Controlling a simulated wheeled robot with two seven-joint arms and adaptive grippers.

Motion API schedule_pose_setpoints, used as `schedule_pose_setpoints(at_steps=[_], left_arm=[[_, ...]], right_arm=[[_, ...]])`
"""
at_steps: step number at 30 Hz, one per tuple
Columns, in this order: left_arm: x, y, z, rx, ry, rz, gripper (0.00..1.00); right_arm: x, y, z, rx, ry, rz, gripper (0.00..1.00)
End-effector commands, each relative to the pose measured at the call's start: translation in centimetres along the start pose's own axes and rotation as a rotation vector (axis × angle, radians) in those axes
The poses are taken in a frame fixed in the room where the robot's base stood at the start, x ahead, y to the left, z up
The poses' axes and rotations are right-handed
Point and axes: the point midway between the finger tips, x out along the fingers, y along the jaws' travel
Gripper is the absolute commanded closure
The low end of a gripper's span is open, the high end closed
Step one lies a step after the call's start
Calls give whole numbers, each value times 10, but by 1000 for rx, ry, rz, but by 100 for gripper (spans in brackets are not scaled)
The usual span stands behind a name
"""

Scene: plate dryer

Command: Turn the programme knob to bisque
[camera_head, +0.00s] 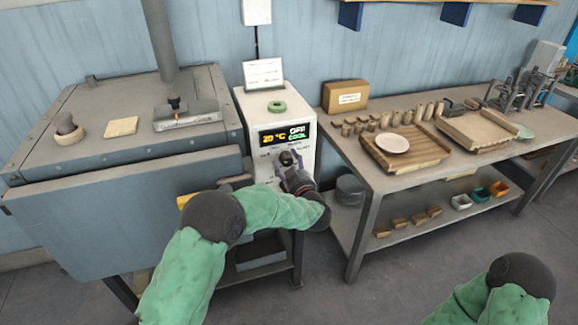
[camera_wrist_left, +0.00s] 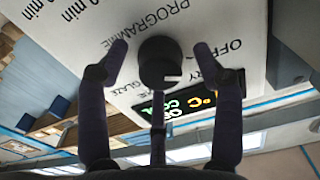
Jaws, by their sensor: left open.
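The programme knob (camera_head: 287,158) is a dark round knob on the front of the white control box (camera_head: 242,108), below the lit display (camera_head: 284,135). The display reads 20 °C, OFF and COOL. In the left wrist view the knob (camera_wrist_left: 157,60) carries a white pointer mark, and the panel appears upside down. Printed words around it include PROGRAMME, OFF and GLAZE; some labels are partly hidden. My left gripper (camera_head: 293,166) is open at the panel. In the wrist view its fingers (camera_wrist_left: 160,54) stand on both sides of the knob with gaps visible. My right gripper is out of view.
A large grey kiln-like box (camera_head: 110,205) stands left of the control box. A workbench (camera_head: 385,183) with wooden trays stands to the right. Floor is clear at front centre.

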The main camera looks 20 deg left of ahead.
Motion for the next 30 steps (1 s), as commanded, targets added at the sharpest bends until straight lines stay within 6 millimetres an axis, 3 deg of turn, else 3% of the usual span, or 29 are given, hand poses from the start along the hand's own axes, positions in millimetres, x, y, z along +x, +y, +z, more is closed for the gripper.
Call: schedule_pose_setpoints(at_steps=[7,13,23,30], left_arm=[[1,0,0,0,0,1,34],[0,0,0,-1,0,1,90],[0,0,-1,26,-1,1,90],[0,0,-4,148,-3,1,90]], right_arm=[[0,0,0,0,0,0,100],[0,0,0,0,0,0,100],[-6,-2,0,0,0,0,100],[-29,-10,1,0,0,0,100]])
